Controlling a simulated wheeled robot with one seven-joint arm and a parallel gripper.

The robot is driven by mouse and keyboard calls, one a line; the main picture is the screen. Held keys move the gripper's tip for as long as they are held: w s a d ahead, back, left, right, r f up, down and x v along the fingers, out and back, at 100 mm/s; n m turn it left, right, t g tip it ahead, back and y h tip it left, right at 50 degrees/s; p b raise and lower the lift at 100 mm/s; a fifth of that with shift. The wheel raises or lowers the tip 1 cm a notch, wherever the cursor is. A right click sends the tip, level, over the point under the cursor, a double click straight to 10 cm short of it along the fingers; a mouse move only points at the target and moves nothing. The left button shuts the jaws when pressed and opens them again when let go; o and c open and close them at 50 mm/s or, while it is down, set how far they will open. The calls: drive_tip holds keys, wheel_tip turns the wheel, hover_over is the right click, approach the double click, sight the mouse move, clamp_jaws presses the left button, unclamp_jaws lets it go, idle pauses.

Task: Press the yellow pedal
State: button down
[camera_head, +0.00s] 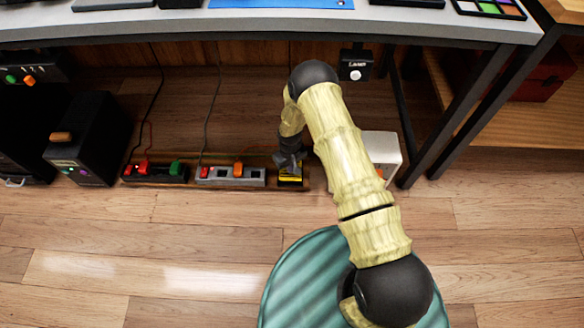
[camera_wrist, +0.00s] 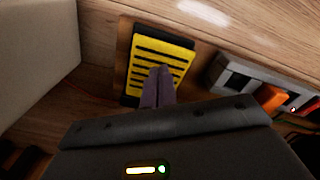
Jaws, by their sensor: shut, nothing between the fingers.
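In the head view only a strip of the yellow pedal (camera_head: 290,179) shows beneath my gripper. My gripper (camera_wrist: 158,72) is shut and empty, with its fingertips over the lower middle of the pedal face. It also shows in the head view (camera_head: 289,166), pointing down at the pedal. I cannot tell whether the fingertips touch the pedal or how far the pedal is pushed in.
Left of the pedal are a grey power strip (camera_head: 230,176) with an orange switch and a dark strip (camera_head: 155,172) with red and green parts. A white box (camera_head: 382,150) stands close right. A black box (camera_head: 88,140) stands farther left. The desk edge (camera_head: 250,27) overhangs; cables hang behind.

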drive_tip(key=shift+f, duration=0.15)
drive_tip(key=shift+f+b, duration=0.9)
drive_tip(key=shift+f, duration=0.35)
drive_tip(key=shift+r, duration=0.1)
wheel_tip(320, 180, up, 8)
drive_tip(key=p, duration=0.6)
idle(0.9)
